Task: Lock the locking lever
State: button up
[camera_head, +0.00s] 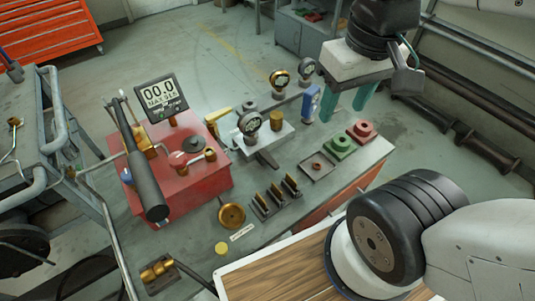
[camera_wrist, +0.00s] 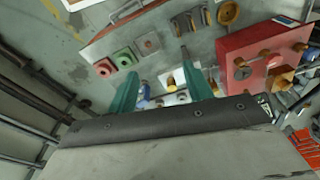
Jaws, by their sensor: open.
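My gripper (camera_head: 346,106) has two teal fingers, spread apart and empty, in the air at the upper right of the head view, above the bench's far right side. The fingers also show in the wrist view (camera_wrist: 159,75). Several handles are in sight, and I cannot tell for certain which is the locking lever. A yellow lever (camera_head: 217,115) stands behind the red box. A blue lever-like part (camera_head: 311,104) stands upright near the gauges, left of my gripper, and shows between the fingers in the wrist view (camera_wrist: 146,90). A dark bar (camera_head: 267,158) juts from the white valve block (camera_head: 262,138).
The red pump box (camera_head: 205,180) with a long black handle (camera_head: 146,180) and a display (camera_head: 160,95) fills the bench's left. Gauges (camera_head: 279,82) rise at the back. Green (camera_head: 339,146) and red (camera_head: 363,131) blocks sit near the right edge. A railed cart stands left.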

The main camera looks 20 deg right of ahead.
aim_at(263, 154)
jog(key=k, duration=1)
jog(key=u, duration=0.6)
jog(key=i, duration=0.75)
jog(key=z, duration=1.35)
